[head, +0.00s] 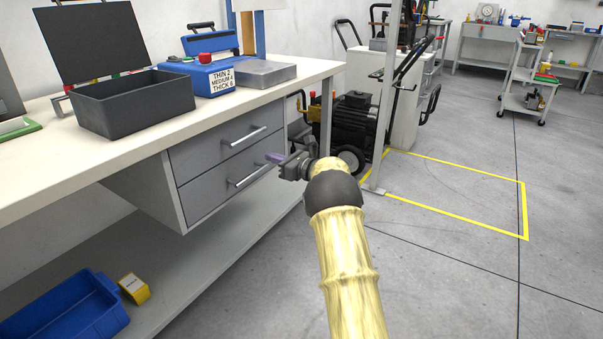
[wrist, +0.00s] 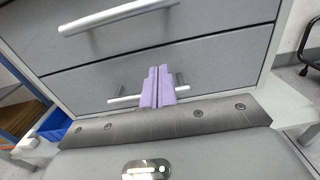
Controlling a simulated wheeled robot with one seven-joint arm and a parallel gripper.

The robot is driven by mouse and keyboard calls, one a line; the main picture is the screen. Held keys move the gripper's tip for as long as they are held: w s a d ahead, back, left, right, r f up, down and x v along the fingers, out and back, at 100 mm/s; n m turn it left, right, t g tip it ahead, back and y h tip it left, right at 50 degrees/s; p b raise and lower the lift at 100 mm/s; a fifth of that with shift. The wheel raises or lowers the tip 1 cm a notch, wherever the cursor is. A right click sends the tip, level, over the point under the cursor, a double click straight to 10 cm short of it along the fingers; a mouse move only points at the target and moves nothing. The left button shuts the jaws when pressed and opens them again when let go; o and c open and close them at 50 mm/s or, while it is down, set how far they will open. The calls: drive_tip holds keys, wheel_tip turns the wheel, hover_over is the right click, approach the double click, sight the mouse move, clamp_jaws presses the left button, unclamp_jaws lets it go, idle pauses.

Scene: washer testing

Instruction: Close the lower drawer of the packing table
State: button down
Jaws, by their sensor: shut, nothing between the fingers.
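The packing table (head: 42,187) has a grey drawer unit with two drawers under its top. The lower drawer (head: 207,196) looks flush or nearly flush with the upper drawer (head: 205,151) in the head view. In the wrist view the lower drawer (wrist: 85,88) fills the middle, below the upper drawer (wrist: 200,20). Its bar handle (head: 248,177) also shows in the wrist view (wrist: 125,100), partly hidden behind my fingers. My gripper (head: 274,158) is shut and empty, its purple fingers (wrist: 158,72) in front of the lower drawer. I cannot tell whether they touch it.
A black open box (head: 135,108), a blue toolbox (head: 208,77) and a grey case (head: 258,74) stand on the tabletop. A blue bin (head: 75,305) and a yellow box (head: 134,288) are on the lower shelf.

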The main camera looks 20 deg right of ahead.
drive_tip(key=p+v, duration=0.3)
drive_tip(key=v, duration=0.7)
drive_tip(key=shift+s+a+p, duration=0.2)
drive_tip(key=shift+s+p, duration=0.1)
drive_tip(key=shift+s, duration=0.1)
drive_tip(key=shift+r, duration=0.1)
